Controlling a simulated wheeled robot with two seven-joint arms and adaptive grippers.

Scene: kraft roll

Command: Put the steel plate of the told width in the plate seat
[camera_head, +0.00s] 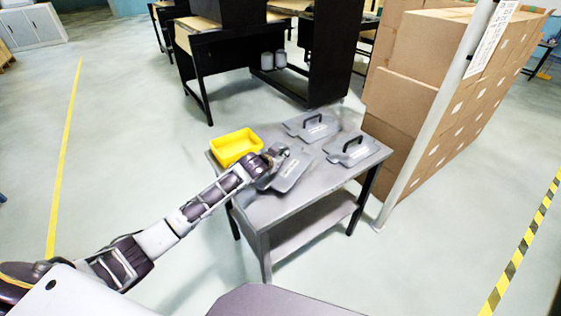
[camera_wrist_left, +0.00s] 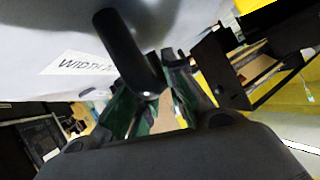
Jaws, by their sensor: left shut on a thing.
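My left gripper (camera_head: 276,155) is over the small grey table (camera_head: 262,212), at the near-left steel plate (camera_head: 290,172). It is shut on that plate's black handle, which shows between the fingers (camera_wrist_left: 157,100) in the left wrist view. The held plate (camera_wrist_left: 50,30) fills the upper left there, with a white label (camera_wrist_left: 85,66) partly reading "WIDTH"; its number is hidden. I cannot tell whether this plate touches the tabletop. Two more grey plates with black handles lie on the table, one at the back (camera_head: 312,127) and one at the right (camera_head: 352,149). My right gripper is not in view.
A yellow bin (camera_head: 236,146) stands at the table's back-left corner, close to my left forearm. Stacked cardboard boxes (camera_head: 425,70) and a pale post (camera_head: 440,110) stand to the right. A dark workbench (camera_head: 235,55) is behind. The floor at left is clear.

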